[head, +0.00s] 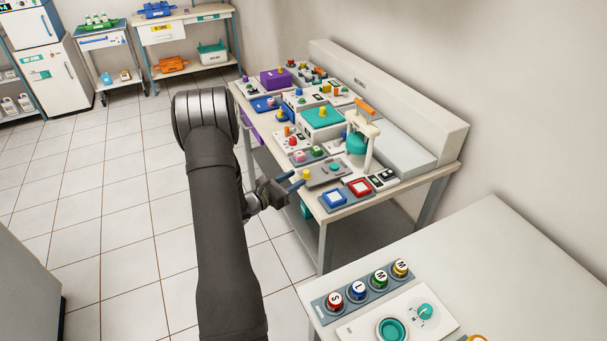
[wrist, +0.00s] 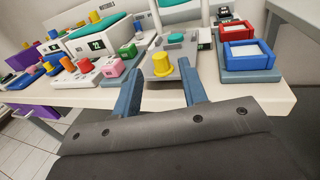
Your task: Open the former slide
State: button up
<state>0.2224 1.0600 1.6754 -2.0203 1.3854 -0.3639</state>
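A grey unit with a yellow knob (head: 306,175) and a teal button sits at the near edge of the bench. I take it for the former slide, but no readable label confirms this. In the wrist view the yellow knob (wrist: 162,65) stands upright on the grey unit, with the teal button behind it. My gripper (head: 291,181) is at the bench's front edge, just short of the knob. In the wrist view its blue fingers (wrist: 160,84) are apart, with the knob beyond the gap between them. Nothing is held.
Blue and red square-framed pads (head: 333,198) lie right of the grey unit. A white press with an orange handle (head: 365,107) stands behind it. Small pink and green cubes (wrist: 113,67) are close on the left. A second table (head: 490,250) stands nearer me.

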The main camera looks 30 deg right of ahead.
aim_at(304, 174)
jog(key=v, duration=1.1)
jog(key=shift+a, duration=0.3)
jog(key=shift+d, duration=0.1)
jog(key=x, duration=1.7)
jog(key=shift+d, duration=0.35)
